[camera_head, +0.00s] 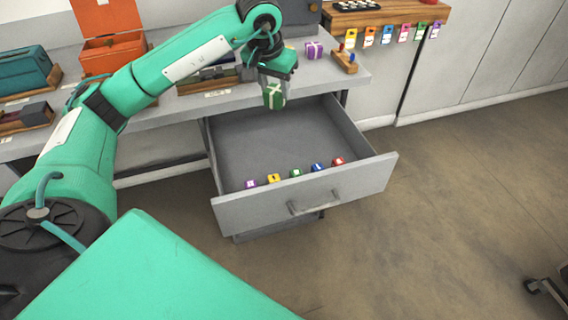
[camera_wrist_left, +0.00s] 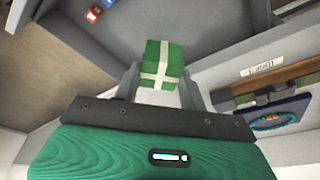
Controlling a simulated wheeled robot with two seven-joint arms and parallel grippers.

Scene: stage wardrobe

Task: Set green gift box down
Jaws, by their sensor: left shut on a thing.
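The green gift box (camera_head: 274,96) has a pale cross ribbon. My left gripper (camera_head: 273,84) is shut on it and holds it above the back part of the open drawer, near the counter's front edge. In the left wrist view the green gift box (camera_wrist_left: 162,66) sits between the two fingers of my left gripper (camera_wrist_left: 160,85). The grey drawer (camera_head: 305,197) is pulled out, and its floor looks bare apart from a row of small coloured blocks along the front. My right gripper is not in view.
A purple gift box (camera_head: 314,50) and a wooden stand (camera_head: 344,60) with small coloured pieces are on the counter (camera_head: 190,112). An open orange box (camera_head: 110,50) and a teal case (camera_head: 24,72) stand at left. Coloured tags (camera_head: 386,35) hang at upper right.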

